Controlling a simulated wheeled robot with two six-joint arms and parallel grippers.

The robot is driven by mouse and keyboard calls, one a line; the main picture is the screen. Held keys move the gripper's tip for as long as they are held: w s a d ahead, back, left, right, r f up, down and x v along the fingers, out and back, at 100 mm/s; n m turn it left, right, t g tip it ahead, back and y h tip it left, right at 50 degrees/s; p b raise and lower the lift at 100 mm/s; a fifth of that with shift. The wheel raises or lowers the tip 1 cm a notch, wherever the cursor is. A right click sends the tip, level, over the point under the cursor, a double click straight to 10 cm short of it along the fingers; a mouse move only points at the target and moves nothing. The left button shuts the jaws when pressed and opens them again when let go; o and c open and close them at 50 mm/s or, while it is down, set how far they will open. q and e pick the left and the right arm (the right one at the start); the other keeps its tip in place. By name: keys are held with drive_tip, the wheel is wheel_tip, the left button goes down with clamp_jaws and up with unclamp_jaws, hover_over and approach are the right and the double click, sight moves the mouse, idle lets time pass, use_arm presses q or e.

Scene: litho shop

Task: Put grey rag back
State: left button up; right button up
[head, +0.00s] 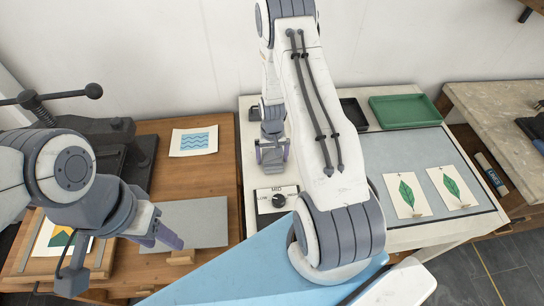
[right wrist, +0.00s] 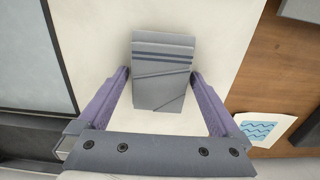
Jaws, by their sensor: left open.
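The grey rag (right wrist: 163,70) is a folded grey cloth with darker stripes. It lies flat on a pale surface in the right wrist view. My right gripper (right wrist: 160,76) is open, its two purple fingers on either side of the rag with narrow gaps. In the head view my right gripper (head: 272,155) points down over the left side of the white table, and the rag is hard to make out there. My left gripper (head: 155,238) is open and empty over the wooden bench at the left, close to a grey plate (head: 195,222).
A dial box (head: 278,200) stands on the white table near my right gripper. A green tray (head: 404,111), a black tray (head: 352,113) and leaf prints (head: 407,196) on a grey mat lie to the right. A blue wave print (head: 194,141) lies on the wooden bench.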

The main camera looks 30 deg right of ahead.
sight(272, 157)
drive_tip(key=shift+r, duration=0.55)
wheel_tip(272, 157, up, 10)
drive_tip(key=b, duration=0.3)
drive_tip(key=a+r+n, duration=0.2)
drive_tip(key=a+r, duration=0.4)
drive_tip(key=a, duration=0.2)
drive_tip(key=s+a+r+n, duration=0.2)
drive_tip(key=s+a+r, duration=0.1)
drive_tip(key=a, duration=0.3)
drive_tip(key=s+a+r+n, duration=0.2)
drive_tip(key=s+a+r, duration=0.1)
drive_tip(key=s+a, duration=0.15)
drive_tip(key=s+a+r+n, duration=0.2)
drive_tip(key=s+a+n, duration=0.1)
drive_tip(key=s, duration=0.4)
drive_tip(key=s+a+r+n+y, duration=0.1)
drive_tip(key=s+a+r+n, duration=0.1)
drive_tip(key=s, duration=0.5)
drive_tip(key=a+n, duration=0.1)
drive_tip(key=a, duration=0.1)
drive_tip(key=shift+s+a, duration=0.4)
